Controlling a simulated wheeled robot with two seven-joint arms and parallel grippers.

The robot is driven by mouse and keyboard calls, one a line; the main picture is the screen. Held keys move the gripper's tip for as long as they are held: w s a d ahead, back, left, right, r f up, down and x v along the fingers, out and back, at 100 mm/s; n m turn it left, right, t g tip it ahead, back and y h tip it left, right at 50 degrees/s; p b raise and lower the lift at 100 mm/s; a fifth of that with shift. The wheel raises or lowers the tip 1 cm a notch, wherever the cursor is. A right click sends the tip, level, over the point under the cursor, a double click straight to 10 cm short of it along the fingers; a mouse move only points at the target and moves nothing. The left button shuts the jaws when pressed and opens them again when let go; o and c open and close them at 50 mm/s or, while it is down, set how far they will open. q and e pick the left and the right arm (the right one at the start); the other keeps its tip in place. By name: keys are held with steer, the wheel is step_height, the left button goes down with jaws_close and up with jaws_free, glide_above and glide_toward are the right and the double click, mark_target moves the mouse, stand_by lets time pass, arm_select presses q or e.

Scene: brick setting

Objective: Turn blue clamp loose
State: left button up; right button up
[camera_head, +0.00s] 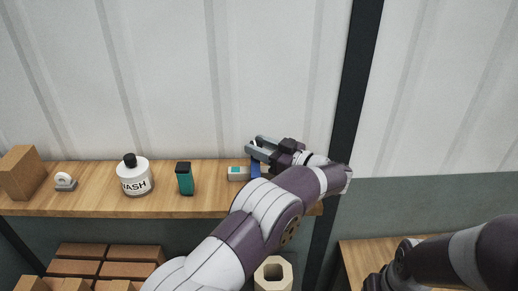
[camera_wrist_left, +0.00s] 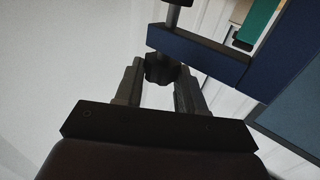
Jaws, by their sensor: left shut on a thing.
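The blue clamp (camera_head: 256,167) is at the right part of the wooden shelf, mostly hidden behind my left gripper and arm in the head view. In the left wrist view its blue frame (camera_wrist_left: 200,54) crosses the upper right, with a dark screw running through its end to a black knob (camera_wrist_left: 162,71). My left gripper (camera_head: 254,148) is at the clamp; in the left wrist view its two fingers stand either side of the knob and are shut on it. My right gripper (camera_head: 378,282) is low at the right, partly cut off by the frame edge; its jaws are not clear.
On the wooden shelf (camera_head: 100,202) stand a brown block (camera_head: 21,172), a small white-and-grey object (camera_head: 65,182), a white bottle (camera_head: 135,178), a teal box (camera_head: 184,179) and a small white-and-teal item (camera_head: 238,173) beside the clamp. A dark post (camera_head: 357,85) rises at the shelf's right end.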

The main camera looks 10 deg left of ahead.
arm_select(q)
steer(key=shift+w+n+g+y, duration=0.2)
steer(key=shift+n+g+y, duration=0.4)
steer(key=shift+n+g, duration=0.9)
steer(key=shift+r+g, duration=0.2)
steer(key=shift+g, duration=0.4)
steer(key=o, duration=1)
steer(key=shift+o, duration=0.2)
steer(key=shift+f, duration=0.1)
